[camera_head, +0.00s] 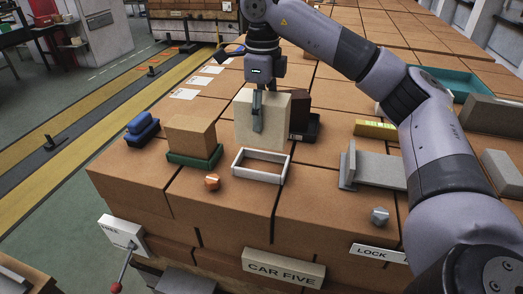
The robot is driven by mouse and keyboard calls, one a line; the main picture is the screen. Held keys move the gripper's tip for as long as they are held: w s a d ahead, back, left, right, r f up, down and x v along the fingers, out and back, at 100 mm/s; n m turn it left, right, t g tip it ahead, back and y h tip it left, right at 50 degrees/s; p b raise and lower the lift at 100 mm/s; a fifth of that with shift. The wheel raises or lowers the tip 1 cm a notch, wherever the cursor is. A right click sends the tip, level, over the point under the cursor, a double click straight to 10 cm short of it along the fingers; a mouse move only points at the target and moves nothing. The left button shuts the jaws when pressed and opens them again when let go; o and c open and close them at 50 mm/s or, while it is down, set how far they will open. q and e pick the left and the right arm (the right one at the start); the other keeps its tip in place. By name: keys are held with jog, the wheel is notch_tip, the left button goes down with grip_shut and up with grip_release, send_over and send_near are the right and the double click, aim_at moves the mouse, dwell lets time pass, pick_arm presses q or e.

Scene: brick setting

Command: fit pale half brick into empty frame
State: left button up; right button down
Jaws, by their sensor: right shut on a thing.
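The pale half brick (273,122) is a cream block held upright in my right gripper (257,112), whose finger lies against its near face. The empty frame (257,177) is a low white rectangle on the brown brick surface, just in front of and below the pale brick. The brick's lower edge appears near the frame's back side; whether it touches the surface I cannot tell. My right arm comes in from the right and reaches down over the brick. My left gripper is not in view.
A brown brick (190,135) sits in a green frame (196,160) on the left, a dark brick (300,107) in a black frame behind right. An orange nut (212,182), blue block (142,126), grey bracket (375,168) and grey nut (379,216) stand around. The front middle is clear.

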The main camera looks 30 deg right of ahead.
jog(key=f+p, duration=0.1)
jog(key=f, duration=0.4)
jog(key=shift+w+f, duration=0.1)
jog(key=shift+w, duration=0.1)
jog(key=shift+f, duration=0.25)
jog(key=shift+f+p, duration=0.5)
jog(key=shift+f, duration=1.5)
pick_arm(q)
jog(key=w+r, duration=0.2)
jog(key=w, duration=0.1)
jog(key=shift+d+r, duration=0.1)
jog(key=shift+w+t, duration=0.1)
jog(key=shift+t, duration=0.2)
pick_arm(e)
jog(key=shift+f, duration=0.15)
jog(key=c, duration=1)
grip_release()
jog(key=shift+c, duration=0.2)
jog(key=o, duration=0.4)
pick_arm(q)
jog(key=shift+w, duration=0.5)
